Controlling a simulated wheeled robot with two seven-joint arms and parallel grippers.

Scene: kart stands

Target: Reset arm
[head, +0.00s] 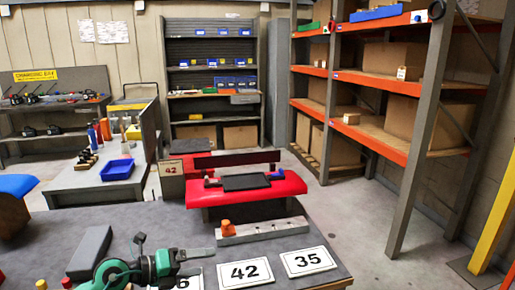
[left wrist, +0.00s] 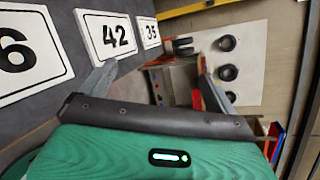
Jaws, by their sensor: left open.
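My left gripper (head: 203,262) comes in at the bottom of the head view, green and dark grey, over the near grey table (head: 330,258). Its fingers point right, close to the number cards. In the left wrist view the two grey fingers of the left gripper (left wrist: 156,70) stand wide apart with nothing between them. The "42" card (head: 245,272) and the "35" card (head: 308,261) lie on the table to the right of the gripper. A third card, partly hidden in the head view, shows a "6" (left wrist: 16,54) in the left wrist view. My right gripper is not in view.
A grey bar (head: 265,231) with an orange piece (head: 228,228) lies behind the cards. Beyond it is a red padded stand (head: 287,188) bearing a black plate (head: 246,182). A grey block (head: 90,250) lies left. Orange-and-grey shelving (head: 400,85) stands right; floor before it is clear.

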